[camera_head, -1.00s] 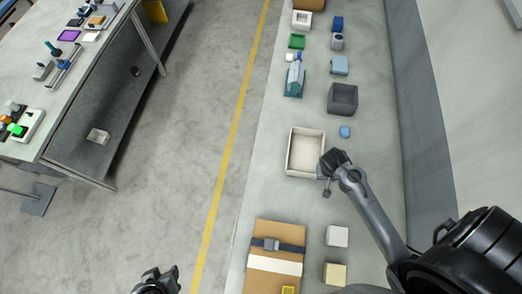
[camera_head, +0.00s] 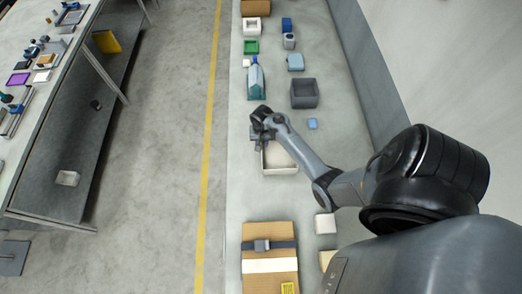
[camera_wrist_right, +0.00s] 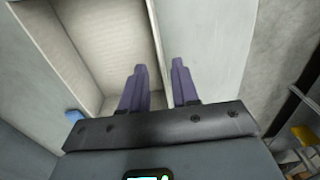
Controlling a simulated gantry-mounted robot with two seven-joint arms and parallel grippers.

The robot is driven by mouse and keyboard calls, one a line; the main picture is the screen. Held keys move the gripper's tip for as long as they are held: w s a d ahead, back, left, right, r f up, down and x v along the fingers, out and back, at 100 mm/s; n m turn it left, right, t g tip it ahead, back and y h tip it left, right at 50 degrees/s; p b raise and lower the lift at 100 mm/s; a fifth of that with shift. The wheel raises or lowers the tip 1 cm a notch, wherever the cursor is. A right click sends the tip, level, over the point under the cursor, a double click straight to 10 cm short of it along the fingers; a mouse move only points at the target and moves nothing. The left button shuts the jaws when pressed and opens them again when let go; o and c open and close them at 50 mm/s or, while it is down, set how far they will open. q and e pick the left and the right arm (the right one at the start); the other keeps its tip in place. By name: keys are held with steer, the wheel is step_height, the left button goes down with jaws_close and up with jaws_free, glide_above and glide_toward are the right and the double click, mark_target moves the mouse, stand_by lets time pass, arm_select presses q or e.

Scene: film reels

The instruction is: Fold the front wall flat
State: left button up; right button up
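The open, cream-coloured box (camera_head: 281,160) sits on the long grey counter, its walls standing around a pale floor. My right gripper (camera_head: 262,138) is over the box's far left part and hides some of its rim there. In the right wrist view the box (camera_wrist_right: 112,38) fills the upper left. The two purple fingers of my right gripper (camera_wrist_right: 160,86) are apart with nothing clamped between them. One wall's edge runs down toward the gap between them; I cannot tell whether they touch it. My left gripper is out of view.
A strapped cardboard box (camera_head: 268,232) is nearer. Bare counter lies between them.

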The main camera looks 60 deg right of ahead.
step_height(320, 180, down, 8)
steer(key=shift+r+b, duration=0.1)
steer(key=shift+b, duration=0.45)
jaws_close()
